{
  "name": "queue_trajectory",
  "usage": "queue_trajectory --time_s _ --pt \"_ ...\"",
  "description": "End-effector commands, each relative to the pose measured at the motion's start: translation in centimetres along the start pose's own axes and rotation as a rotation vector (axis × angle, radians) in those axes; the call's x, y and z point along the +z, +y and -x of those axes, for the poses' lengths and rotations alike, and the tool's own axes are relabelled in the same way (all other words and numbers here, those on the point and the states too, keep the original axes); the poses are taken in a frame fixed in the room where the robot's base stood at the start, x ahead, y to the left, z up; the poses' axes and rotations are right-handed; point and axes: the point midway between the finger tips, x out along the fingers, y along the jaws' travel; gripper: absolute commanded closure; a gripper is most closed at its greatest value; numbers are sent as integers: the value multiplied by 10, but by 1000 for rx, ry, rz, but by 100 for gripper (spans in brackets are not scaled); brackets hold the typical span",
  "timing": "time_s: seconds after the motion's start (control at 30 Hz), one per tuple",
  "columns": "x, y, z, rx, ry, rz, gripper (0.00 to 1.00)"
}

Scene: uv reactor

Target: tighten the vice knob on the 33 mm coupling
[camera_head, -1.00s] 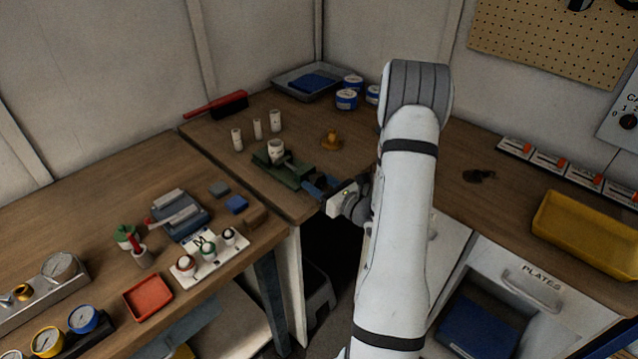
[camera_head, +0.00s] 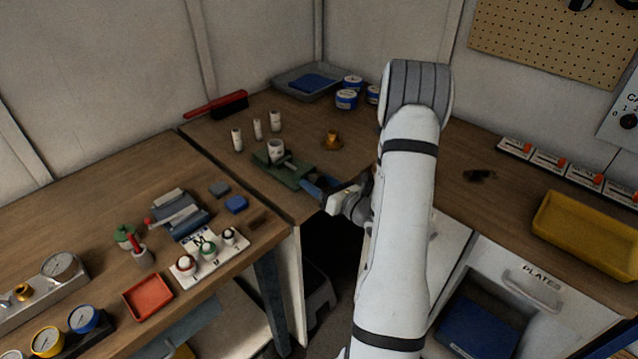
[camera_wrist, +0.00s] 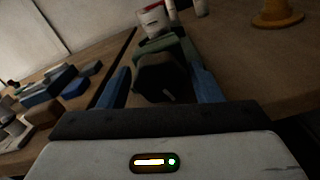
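The green vice (camera_head: 292,178) stands near the front edge of the back bench, and its body also shows in the wrist view (camera_wrist: 178,46). A white coupling (camera_head: 276,147) stands upright at the vice's far end; it shows a red band in the wrist view (camera_wrist: 152,18). The dark vice knob (camera_wrist: 160,76) is between the two blue fingers of my gripper (camera_wrist: 162,88). The fingers are apart, one on each side of the knob, with gaps seeming to show; contact is not clear. In the head view my gripper (camera_head: 318,187) is at the vice's near end and the knob is not distinct.
Several white cylinders (camera_head: 257,129) stand behind the vice to the left. An orange-brown fitting (camera_head: 332,140) stands to its right. Blue and grey blocks (camera_head: 236,204) lie on the left bench. The bench right of the fitting is fairly clear.

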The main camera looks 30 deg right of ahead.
Motion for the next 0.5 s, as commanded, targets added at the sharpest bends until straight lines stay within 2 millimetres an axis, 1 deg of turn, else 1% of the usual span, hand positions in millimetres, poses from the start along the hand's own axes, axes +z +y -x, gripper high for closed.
queue_trajectory --time_s 0.03,0.1,0.33,0.43,0.5 --pt "0 0 0 0 0 0 37" --pt "0 0 0 0 0 1 31" --pt "0 0 1 0 0 1 31" --pt "0 -1 7 -3 -1 1 31" --pt "-1 -2 17 -3 -1 2 31"
